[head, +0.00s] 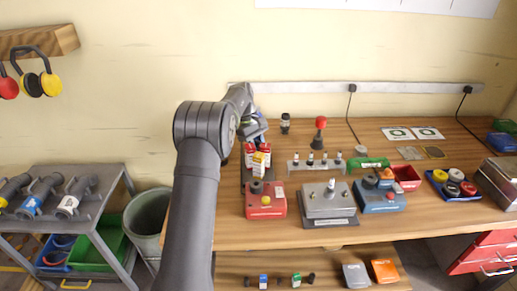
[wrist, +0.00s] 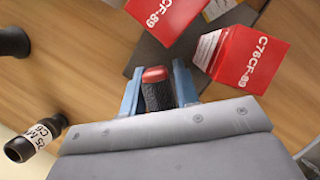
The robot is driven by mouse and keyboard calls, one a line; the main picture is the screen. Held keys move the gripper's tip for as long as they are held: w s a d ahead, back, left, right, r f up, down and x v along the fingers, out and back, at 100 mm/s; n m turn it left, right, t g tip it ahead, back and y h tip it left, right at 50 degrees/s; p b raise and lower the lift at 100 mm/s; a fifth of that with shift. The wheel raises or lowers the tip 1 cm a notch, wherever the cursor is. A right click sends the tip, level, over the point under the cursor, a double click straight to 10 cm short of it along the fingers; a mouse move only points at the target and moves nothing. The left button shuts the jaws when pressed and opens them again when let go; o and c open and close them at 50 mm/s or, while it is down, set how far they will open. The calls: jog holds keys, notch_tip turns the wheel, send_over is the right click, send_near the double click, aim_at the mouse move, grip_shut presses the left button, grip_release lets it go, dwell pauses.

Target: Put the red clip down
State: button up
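My gripper (wrist: 157,84) has two blue fingers closed on a dark, ribbed piece with a red end, which I take to be the red clip (wrist: 155,74). The fingers press on it from both sides. In the head view my gripper (head: 252,127) is at the back left of the bench, above and behind the small boxes; the clip cannot be made out there. Below it in the wrist view are a red box (wrist: 165,15) and another red box (wrist: 248,58) with white lettering, standing on a dark mat (wrist: 150,55).
In the head view a red station (head: 266,200), a grey station (head: 328,204) and a blue station (head: 378,194) line the front. A rack (head: 316,166) holds several small pieces behind them.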

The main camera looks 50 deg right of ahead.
jog(key=v, duration=1.2)
jog(key=shift+r, duration=0.5)
jog(key=shift+s, duration=0.1)
jog(key=x, duration=1.2)
jog(key=shift+f, duration=0.4)
jog(key=shift+r, duration=0.3)
